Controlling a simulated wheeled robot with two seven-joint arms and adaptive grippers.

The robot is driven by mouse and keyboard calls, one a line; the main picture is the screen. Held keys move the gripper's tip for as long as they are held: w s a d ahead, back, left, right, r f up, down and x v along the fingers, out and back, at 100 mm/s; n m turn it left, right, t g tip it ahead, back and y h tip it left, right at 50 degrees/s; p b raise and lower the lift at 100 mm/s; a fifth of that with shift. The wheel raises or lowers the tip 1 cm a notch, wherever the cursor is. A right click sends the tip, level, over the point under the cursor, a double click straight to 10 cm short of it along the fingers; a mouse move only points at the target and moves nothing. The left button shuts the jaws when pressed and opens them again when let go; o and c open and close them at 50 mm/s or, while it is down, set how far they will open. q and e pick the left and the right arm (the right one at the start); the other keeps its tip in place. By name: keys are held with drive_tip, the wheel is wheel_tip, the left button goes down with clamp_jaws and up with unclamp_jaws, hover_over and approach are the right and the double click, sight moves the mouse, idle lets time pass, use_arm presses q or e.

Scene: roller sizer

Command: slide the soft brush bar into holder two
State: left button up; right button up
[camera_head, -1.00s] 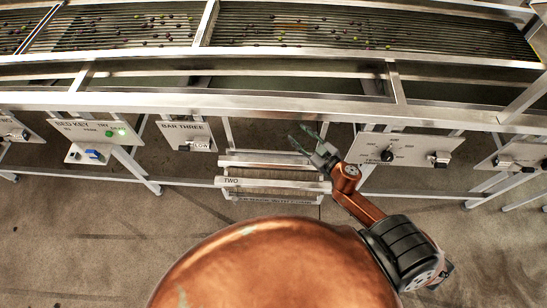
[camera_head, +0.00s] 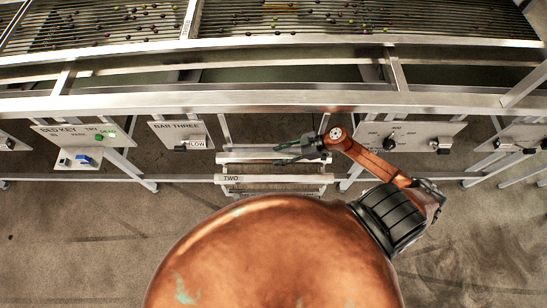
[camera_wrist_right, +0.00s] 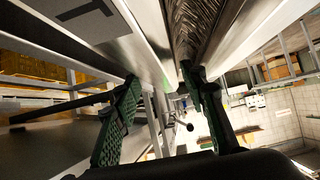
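Holder two, a pale metal rack with a front rail marked TWO (camera_head: 275,179), hangs below the machine frame in the head view. A brownish bristled strip (camera_head: 262,169) shows between its rails; I cannot tell whether this is the soft brush bar. The wrist view shows the marked rail (camera_wrist_right: 87,12) at upper left and a dark bristled strip (camera_wrist_right: 195,22) at top. My right gripper (camera_head: 277,156) points left over the rack's back rail. In the wrist view its green fingers (camera_wrist_right: 160,75) are apart, with nothing clearly held between them. My left gripper is not in view.
The roller bed (camera_head: 340,18) with small fruit lies above the steel frame beam (camera_head: 260,102). The BAR THREE panel (camera_head: 172,132) is left of the rack. A knob panel (camera_head: 415,137) is to its right. Bare floor (camera_head: 100,240) lies in front.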

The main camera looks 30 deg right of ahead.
sight(274, 156)
drive_tip(key=shift+x, duration=1.55)
drive_tip(key=shift+r, duration=0.1)
clamp_jaws()
